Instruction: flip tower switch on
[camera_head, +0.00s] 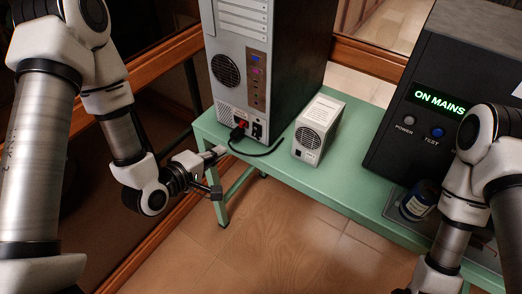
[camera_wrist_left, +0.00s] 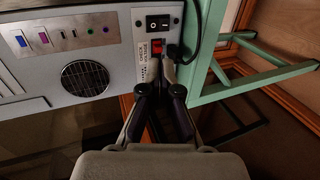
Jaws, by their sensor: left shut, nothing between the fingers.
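The grey computer tower (camera_head: 228,98) stands on a green table with its back panel facing me. In the left wrist view the panel (camera_wrist_left: 115,30) appears turned sideways. Its black rocker switch (camera_wrist_left: 158,22) has white marks; I cannot tell which side is pressed. The switch also shows small in the head view (camera_head: 257,131). A red voltage switch (camera_wrist_left: 157,45) sits beside it, by a black plug (camera_wrist_left: 174,50). My left gripper (camera_head: 219,151) is shut and empty, just in front of the panel's lower part, apart from the rocker. My right gripper is out of view.
A small grey box with a fan (camera_head: 318,127) stands right of the tower. A black cable (camera_head: 262,151) lies on the green table (camera_head: 345,185). A wooden rail (camera_head: 175,52) runs behind.

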